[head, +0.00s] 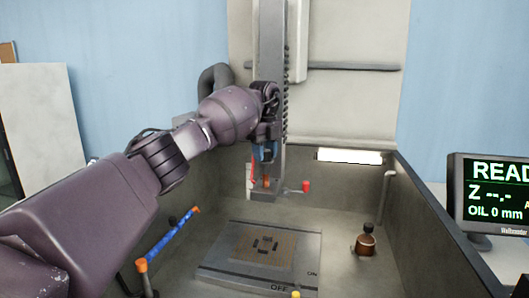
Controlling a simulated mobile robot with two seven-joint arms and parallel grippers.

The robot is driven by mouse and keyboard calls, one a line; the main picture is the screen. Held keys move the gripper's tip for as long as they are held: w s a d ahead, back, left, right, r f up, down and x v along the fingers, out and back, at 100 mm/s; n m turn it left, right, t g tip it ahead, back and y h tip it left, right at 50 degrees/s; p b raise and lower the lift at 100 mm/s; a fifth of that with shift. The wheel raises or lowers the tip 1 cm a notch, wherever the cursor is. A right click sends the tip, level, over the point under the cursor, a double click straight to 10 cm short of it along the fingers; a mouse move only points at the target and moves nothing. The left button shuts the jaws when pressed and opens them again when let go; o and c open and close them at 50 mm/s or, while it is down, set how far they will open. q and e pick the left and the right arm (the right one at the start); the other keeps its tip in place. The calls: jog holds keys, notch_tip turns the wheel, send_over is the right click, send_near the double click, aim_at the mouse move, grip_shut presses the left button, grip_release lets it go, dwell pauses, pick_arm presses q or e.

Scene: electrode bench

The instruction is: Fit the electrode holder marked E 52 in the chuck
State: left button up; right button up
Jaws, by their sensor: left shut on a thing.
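My left arm reaches in from the left, and its gripper (265,152) is in front of the machine's grey vertical column. It is shut on a small electrode holder, mostly hidden by the gripper; a copper-coloured part (266,182) shows just below. No mark such as E 52 can be read. The chuck (264,195) appears to be the grey block at the column's foot, with a red-knobbed lever (304,187) sticking out to the right. I cannot tell whether the holder touches or sits in the chuck. My right gripper is out of view.
Below is a grey table with ON and OFF marks (218,262), bearing a brown plate (266,246) with dark slots. A brown bottle (366,242) stands right of it. A blue rail with orange ends (172,236) is at left. Tank walls surround this; a monitor (492,195) stands right.

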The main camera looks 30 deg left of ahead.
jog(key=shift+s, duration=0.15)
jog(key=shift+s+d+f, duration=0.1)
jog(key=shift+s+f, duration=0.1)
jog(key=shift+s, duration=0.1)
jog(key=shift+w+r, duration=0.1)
pick_arm(q)
jog(key=shift+p, duration=0.4)
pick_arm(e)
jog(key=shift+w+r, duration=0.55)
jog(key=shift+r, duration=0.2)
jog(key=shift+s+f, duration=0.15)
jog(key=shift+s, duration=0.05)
pick_arm(q)
jog(key=shift+f, duration=0.2)
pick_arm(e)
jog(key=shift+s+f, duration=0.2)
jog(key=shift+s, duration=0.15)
pick_arm(q)
jog(key=shift+f, duration=0.3)
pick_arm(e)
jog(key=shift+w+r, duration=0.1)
pick_arm(q)
jog(key=shift+f, duration=0.6)
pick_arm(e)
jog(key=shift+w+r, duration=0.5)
